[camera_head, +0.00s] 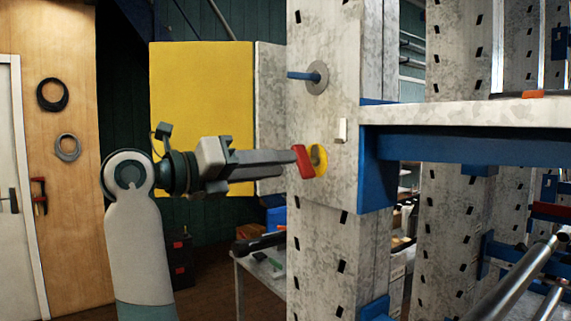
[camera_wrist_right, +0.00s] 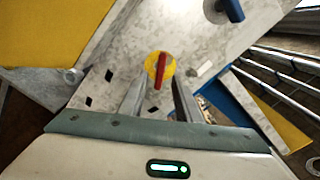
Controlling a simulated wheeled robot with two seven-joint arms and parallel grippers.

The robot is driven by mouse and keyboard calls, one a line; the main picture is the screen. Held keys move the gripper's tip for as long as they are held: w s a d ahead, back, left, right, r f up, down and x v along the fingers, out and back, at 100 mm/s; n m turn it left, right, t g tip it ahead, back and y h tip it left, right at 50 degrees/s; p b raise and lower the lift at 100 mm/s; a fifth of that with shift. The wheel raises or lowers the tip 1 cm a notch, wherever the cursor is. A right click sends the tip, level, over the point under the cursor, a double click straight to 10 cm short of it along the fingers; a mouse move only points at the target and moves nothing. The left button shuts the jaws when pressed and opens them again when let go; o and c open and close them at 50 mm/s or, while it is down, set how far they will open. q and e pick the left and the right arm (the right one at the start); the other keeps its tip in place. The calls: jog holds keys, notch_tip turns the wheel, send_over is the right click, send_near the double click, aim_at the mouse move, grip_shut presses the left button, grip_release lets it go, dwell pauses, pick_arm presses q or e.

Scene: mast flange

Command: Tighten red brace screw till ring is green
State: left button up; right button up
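The red brace screw handle (camera_head: 303,162) stands out from the face of the grey speckled metal upright. The ring (camera_head: 320,158) behind it is yellow. In the right wrist view the red handle (camera_wrist_right: 161,70) runs nearly upright across the yellow ring (camera_wrist_right: 151,68). My right gripper (camera_head: 294,157) points at the handle from the left. In the wrist view my right gripper (camera_wrist_right: 159,92) has its fingers spread, one to each side of the handle's lower end, with gaps visible. Whether the tips reach past the handle's end is hard to tell. My left gripper is not in view.
Above is a blue handle (camera_head: 303,76) on a grey ring (camera_head: 317,78). A small white block (camera_head: 342,130) sits right of the yellow ring. A blue beam (camera_head: 450,148) joins the upright at right. A yellow panel (camera_head: 200,95) stands behind my right arm.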

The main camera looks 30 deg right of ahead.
aim_at(302, 162)
jog(key=shift+w+d, duration=0.15)
jog(key=shift+d, duration=1.55)
jog(key=shift+w+d, duration=0.15)
jog(key=shift+d, duration=1.5)
jog(key=shift+c, duration=0.4)
grip_shut()
